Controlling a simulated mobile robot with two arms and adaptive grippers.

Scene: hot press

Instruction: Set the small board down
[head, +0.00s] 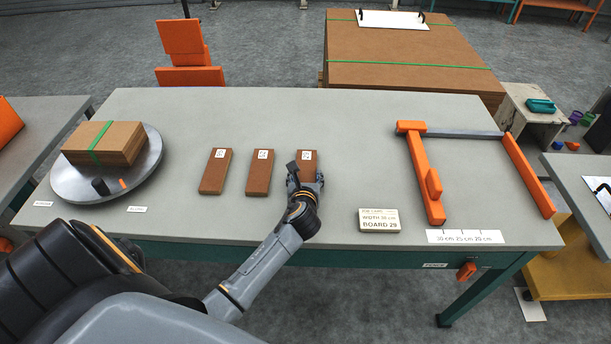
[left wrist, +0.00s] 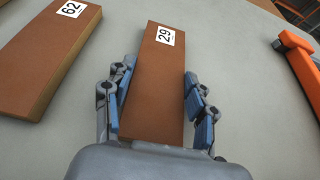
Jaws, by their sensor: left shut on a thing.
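Three small brown boards with white labels are in a row at the middle of the grey table. The rightmost board (head: 307,158), labelled 29 in the left wrist view (left wrist: 155,88), is between the fingers of my left gripper (head: 305,180). The gripper is shut on its near part, with blue pads (left wrist: 158,105) on both sides. The near end of the board is hidden by the gripper. I cannot tell whether the board touches the table. The middle board (head: 260,172) and the left board (head: 215,170) lie flat. My right gripper is not in view.
An orange measuring frame (head: 430,185) lies at the right, with a width scale strip (head: 465,237) in front. A card reading BOARD 29 (head: 379,220) stands near the front edge. A round plate (head: 75,190) at the left holds strapped boards (head: 104,143). The table behind the boards is clear.

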